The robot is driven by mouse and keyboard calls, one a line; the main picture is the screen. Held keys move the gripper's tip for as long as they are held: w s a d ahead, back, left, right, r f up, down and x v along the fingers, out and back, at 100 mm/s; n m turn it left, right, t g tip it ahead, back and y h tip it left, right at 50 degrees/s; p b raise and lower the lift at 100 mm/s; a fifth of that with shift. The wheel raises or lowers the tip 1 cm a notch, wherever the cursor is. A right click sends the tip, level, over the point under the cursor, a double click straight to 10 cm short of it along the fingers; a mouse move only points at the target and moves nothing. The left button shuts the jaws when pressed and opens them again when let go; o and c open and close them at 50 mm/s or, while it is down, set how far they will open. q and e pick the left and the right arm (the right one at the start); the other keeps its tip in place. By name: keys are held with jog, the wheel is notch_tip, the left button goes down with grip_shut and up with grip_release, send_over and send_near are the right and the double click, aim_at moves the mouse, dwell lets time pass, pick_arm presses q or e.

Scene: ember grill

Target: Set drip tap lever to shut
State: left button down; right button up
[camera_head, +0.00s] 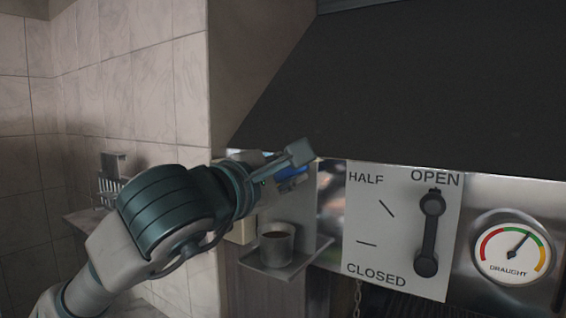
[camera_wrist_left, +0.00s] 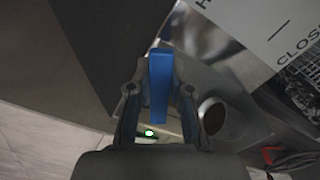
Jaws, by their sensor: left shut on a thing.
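The blue tap lever (camera_wrist_left: 160,75) stands between the two fingers of my left gripper (camera_wrist_left: 159,92) in the left wrist view, with its far end past the fingertips. In the head view my left gripper (camera_head: 296,160) is at the metal panel left of the dial plate, and part of the blue lever (camera_head: 293,172) shows under it, lying about level. The gripper is shut on the lever. The tap's body is mostly hidden behind my gripper. My right gripper is not in view.
A metal cup (camera_head: 277,243) with dark contents stands on a small shelf (camera_head: 292,268) below my gripper; the cup also shows in the wrist view (camera_wrist_left: 212,117). A damper handle (camera_head: 429,235) points to OPEN. A draught gauge (camera_head: 512,247) is at right. The dark hood (camera_head: 430,90) overhangs.

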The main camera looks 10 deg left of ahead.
pick_arm(q)
jog(key=f+m, duration=0.1)
jog(key=m, duration=0.2)
jog(key=f+m, duration=0.1)
jog(key=m, duration=0.1)
jog(key=shift+d+f, duration=0.25)
jog(key=shift+f, duration=0.1)
jog(key=shift+f+m, duration=0.15)
jog(key=shift+m, duration=0.15)
jog(key=c, duration=1)
grip_release()
jog(key=shift+c, duration=0.2)
jog(key=shift+w+d, duration=0.1)
jog(key=shift+w, duration=0.05)
jog(key=v, duration=1.2)
jog(key=shift+w, duration=0.1)
